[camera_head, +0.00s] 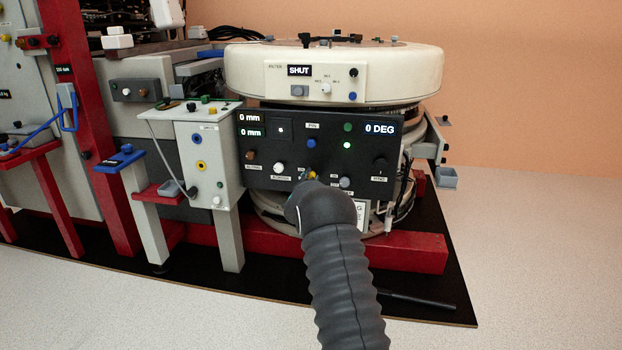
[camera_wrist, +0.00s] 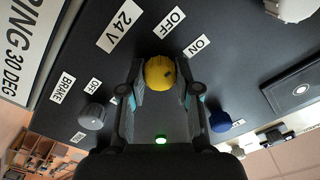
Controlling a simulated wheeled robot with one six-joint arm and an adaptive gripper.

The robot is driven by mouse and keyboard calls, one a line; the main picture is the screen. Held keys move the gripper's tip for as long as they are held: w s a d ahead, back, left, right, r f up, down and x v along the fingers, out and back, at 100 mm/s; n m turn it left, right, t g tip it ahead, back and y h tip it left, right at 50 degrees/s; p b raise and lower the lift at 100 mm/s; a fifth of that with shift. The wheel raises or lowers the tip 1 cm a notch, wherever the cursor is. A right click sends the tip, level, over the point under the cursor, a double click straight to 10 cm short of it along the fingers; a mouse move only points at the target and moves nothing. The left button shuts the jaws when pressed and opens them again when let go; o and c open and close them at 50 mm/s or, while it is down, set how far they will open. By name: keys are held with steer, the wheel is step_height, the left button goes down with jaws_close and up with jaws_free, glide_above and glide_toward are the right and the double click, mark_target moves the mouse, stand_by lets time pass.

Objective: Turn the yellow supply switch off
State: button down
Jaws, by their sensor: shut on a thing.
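The yellow supply switch (camera_wrist: 160,72) is a round knob on the dark control panel (camera_head: 266,168), with 24 V, OFF and ON labels beside it in the wrist view. My gripper (camera_wrist: 161,84) is shut on it, one finger on each side. A small dark mark shows on the knob's face; I cannot tell which label it points to.
A grey BRAKE knob (camera_wrist: 92,116) and a blue button (camera_wrist: 220,121) sit close to my fingers. A green light (camera_wrist: 160,139) is lit on the panel. A white knob (camera_head: 279,168) is left of my gripper. The cream ring housing (camera_head: 230,72) overhangs the panel.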

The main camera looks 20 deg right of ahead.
steer(key=n, duration=0.8)
steer(key=shift+p, duration=0.35)
steer(key=n+p, duration=0.1)
steer(key=n, duration=0.4)
steer(key=shift+n+p, duration=0.85)
steer(key=shift+n, duration=1.35)
steer(key=c, duration=0.8)
jaws_free()
